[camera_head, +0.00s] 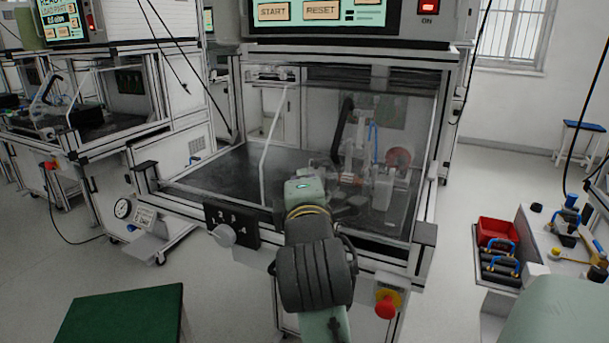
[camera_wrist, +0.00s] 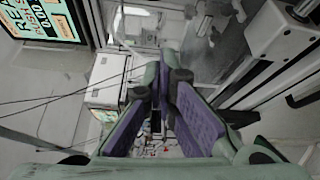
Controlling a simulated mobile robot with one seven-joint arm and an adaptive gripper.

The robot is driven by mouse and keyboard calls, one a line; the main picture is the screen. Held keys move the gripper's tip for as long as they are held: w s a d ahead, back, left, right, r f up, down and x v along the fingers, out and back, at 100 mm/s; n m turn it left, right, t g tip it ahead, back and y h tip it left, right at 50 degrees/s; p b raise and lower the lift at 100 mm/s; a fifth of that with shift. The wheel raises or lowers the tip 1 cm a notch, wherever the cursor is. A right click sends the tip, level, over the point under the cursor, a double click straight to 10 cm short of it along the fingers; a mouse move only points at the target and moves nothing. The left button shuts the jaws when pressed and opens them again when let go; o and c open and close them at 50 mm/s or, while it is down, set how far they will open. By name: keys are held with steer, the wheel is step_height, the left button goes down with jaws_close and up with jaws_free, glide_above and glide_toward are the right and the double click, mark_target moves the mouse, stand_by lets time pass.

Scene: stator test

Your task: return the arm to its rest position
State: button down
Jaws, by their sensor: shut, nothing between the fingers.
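My arm (camera_head: 315,275) reaches up from the bottom middle of the head view toward the front of the test machine (camera_head: 350,54). Its pale green far end (camera_head: 305,187) shows in front of the machine's clear panel; I cannot tell the exact gap between them. The fingers are not clearly visible in the head view. In the wrist view my gripper (camera_wrist: 165,72) has its purple-padded fingers drawn together at the tips, with nothing held between them.
A red stop button (camera_head: 387,305) and a dial panel (camera_head: 231,226) are on the machine's front. A green-topped surface (camera_head: 122,315) stands lower left. A bench with a red bin (camera_head: 497,231) and blue-handled parts is at right. Open floor lies left.

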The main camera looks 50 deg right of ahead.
steer(key=shift+s+a, duration=0.5)
steer(key=shift+s, duration=0.05)
